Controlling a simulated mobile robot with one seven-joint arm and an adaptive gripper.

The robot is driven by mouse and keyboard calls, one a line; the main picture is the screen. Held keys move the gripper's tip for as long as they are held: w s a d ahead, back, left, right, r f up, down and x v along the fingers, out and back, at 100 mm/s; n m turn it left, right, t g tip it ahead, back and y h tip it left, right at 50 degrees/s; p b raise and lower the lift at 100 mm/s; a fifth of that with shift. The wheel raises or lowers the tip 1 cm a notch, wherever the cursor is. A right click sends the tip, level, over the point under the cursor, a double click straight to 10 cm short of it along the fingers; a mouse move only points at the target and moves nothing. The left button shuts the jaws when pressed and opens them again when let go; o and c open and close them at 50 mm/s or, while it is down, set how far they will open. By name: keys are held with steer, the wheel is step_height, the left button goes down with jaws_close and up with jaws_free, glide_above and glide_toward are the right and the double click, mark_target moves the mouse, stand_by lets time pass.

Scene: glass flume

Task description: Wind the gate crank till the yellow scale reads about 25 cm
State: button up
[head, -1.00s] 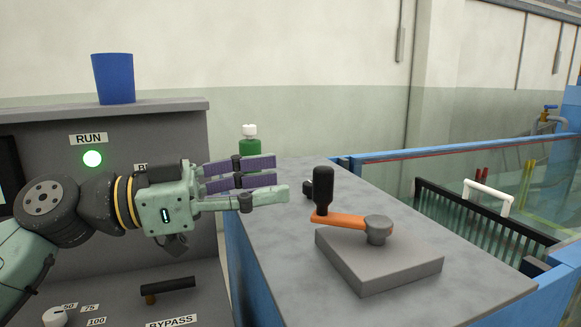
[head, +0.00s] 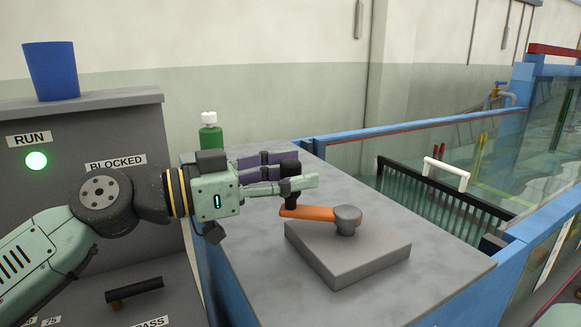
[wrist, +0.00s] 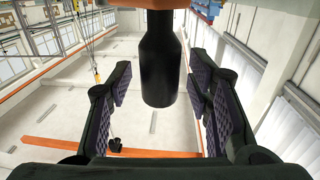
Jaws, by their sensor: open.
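The gate crank has an orange arm (head: 308,213), a grey hub (head: 346,220) and an upright black handle (head: 290,187). It sits on a grey block on the bench. The arm points left from the hub. My gripper (head: 303,170) reaches in from the left at handle height, with its fingers around the handle. In the wrist view the handle (wrist: 158,75) stands between the two open finger pads, with a gap on each side. Thin yellow and red upright strips (head: 478,158) show in the glass flume; I cannot read any scale marks.
A green bottle (head: 210,135) stands just behind my gripper. The control panel (head: 110,110) with a blue cup (head: 52,70) is at left. The flume (head: 430,150) and a black rack with a white handle (head: 445,175) lie right. The bench front is clear.

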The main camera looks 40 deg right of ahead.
steer(key=shift+c, duration=0.3)
jaws_close()
stand_by(0.4)
stand_by(0.3)
